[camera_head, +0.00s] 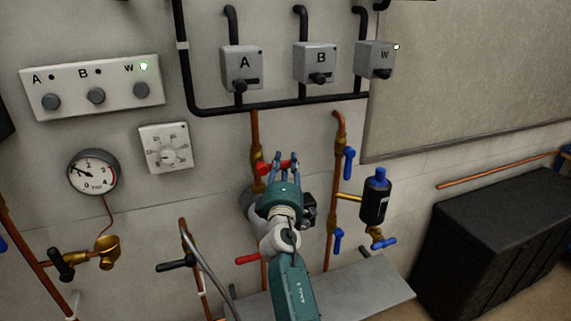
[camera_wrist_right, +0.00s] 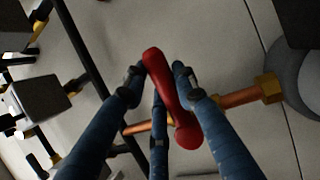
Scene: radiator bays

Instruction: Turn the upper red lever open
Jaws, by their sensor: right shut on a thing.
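The upper red lever (camera_head: 268,169) is on the copper pipe near the middle of the head view. It also shows between my fingers in the right wrist view (camera_wrist_right: 167,84). My right gripper (camera_head: 283,160) is shut on this lever, with its blue fingers around it. In the head view the lever lies roughly across the upright pipe, and the gripper covers part of it. A lower red lever (camera_head: 248,260) sticks out to the left below, beside my right wrist. My left gripper is not in view.
Blue-handled valves (camera_head: 349,163) and a black cylinder (camera_head: 376,200) stand close to the right. A gauge (camera_head: 92,172), a dial box (camera_head: 166,148) and a black-handled valve (camera_head: 175,264) are on the left. Boxes A (camera_head: 242,66), B (camera_head: 315,62) and W (camera_head: 374,58) hang above.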

